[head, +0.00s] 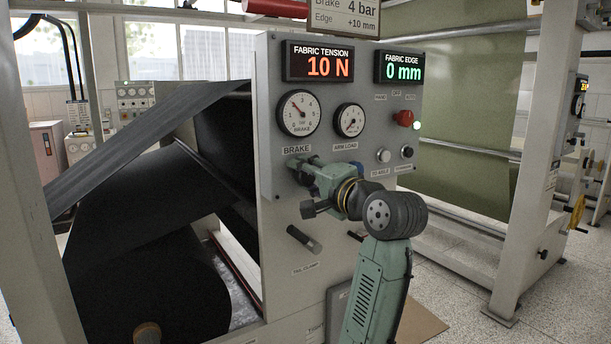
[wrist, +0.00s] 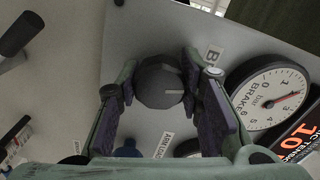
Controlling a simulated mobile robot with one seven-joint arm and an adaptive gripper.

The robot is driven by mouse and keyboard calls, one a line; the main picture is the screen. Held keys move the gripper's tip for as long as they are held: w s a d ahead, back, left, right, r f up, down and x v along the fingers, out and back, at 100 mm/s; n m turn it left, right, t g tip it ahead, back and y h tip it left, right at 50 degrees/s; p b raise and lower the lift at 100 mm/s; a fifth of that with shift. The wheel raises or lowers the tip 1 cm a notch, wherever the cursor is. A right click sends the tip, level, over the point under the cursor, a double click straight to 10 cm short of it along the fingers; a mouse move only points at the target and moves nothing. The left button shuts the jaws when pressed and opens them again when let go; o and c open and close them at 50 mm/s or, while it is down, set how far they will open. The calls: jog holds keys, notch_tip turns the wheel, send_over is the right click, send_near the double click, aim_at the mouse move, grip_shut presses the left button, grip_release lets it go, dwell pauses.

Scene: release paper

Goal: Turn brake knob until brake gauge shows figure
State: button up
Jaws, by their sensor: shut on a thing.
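The brake knob (wrist: 158,80) is a dark round knob with a pale line mark, under the BRAKE label on the grey panel. My gripper (wrist: 160,92) has one finger on each side of it and is shut on it. The gauge also shows in the wrist view (wrist: 262,105). A sign (head: 343,17) reads Brake 4 bar, Edge +10 mm.
The arm load gauge (head: 349,120), a red knob (head: 403,118) and two small round controls (head: 384,155) sit right of the brake gauge. A dark tail clamp handle (head: 304,239) sticks out below my gripper. Black fabric (head: 150,190) hangs at left.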

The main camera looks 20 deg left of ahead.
dwell(0.3)
jog(key=o, duration=1.2)
jog(key=v, duration=1.2)
